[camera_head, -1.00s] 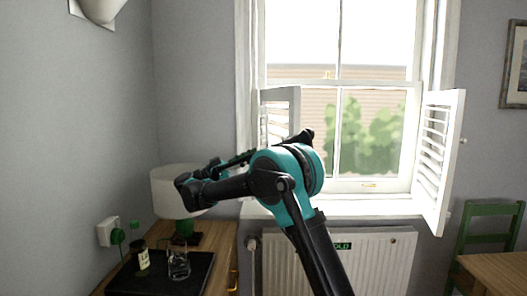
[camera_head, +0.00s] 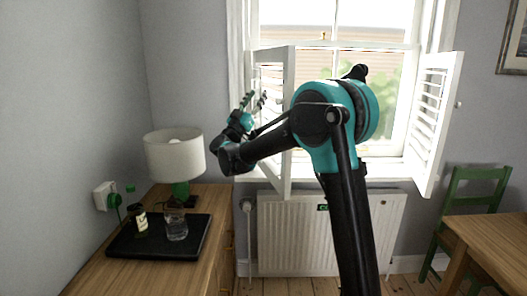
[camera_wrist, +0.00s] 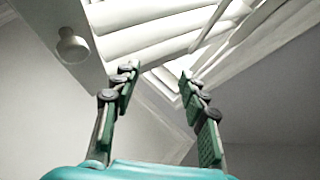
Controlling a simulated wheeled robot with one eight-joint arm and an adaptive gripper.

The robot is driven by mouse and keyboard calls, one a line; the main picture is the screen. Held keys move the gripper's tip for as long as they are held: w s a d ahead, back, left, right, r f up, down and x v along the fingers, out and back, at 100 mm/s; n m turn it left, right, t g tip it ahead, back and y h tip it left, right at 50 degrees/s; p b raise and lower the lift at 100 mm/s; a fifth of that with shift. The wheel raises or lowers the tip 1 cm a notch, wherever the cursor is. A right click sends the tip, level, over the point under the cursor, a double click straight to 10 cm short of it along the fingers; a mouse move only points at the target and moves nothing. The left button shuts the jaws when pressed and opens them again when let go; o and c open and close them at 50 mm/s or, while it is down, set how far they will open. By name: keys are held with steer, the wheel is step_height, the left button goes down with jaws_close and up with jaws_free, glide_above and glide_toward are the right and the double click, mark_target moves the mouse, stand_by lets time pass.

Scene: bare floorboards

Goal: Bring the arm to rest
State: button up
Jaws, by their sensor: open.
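My arm, teal and black, stands in front of the window in the head view. My gripper (camera_head: 257,101) is raised at the left end of the arm, close to the left white shutter (camera_head: 273,120). In the wrist view my gripper (camera_wrist: 158,82) shows two green fingers spread apart with nothing between them. White louvres of the shutter (camera_wrist: 150,32) fill the top of the wrist view. I cannot tell from these views whether the fingers touch the shutter.
Below left, a wooden sideboard (camera_head: 88,272) carries a white-shaded lamp (camera_head: 174,155), a black tray (camera_head: 140,250), a glass (camera_head: 176,227) and a small dark jar (camera_head: 141,223). A radiator (camera_head: 290,240) is under the window. A green chair (camera_head: 476,190) and wooden table (camera_head: 500,240) stand right.

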steer(key=s+d+f+n+g+y, duration=0.35)
steer(key=f+y, duration=0.25)
steer(key=f, duration=0.3)
steer(key=s+d+f+n+g+y, duration=0.2)
steer(key=s+f+n+y, duration=0.3)
steer(key=f, duration=0.4)
steer(key=s+d+f+n+g+y, duration=0.2)
steer(key=s+d+f+n+y, duration=0.15)
steer(key=f+y, duration=0.45)
steer(key=s+d+f+m+g+h, duration=0.2)
steer(key=s+d+f+g, duration=0.3)
steer(key=s+f, duration=0.6)
steer(key=s+d+f+m+g+h, duration=0.3)
steer(key=s+d+f, duration=0.5)
steer(key=s, duration=0.8)
step_height(320, 180, down, 3)
steer(key=shift+s+d+f+m+g+h, duration=0.25)
steer(key=shift+m+g, duration=0.35)
steer(key=shift+g, duration=0.35)
steer(key=shift+r, duration=0.1)
steer(key=shift+c, duration=0.4)
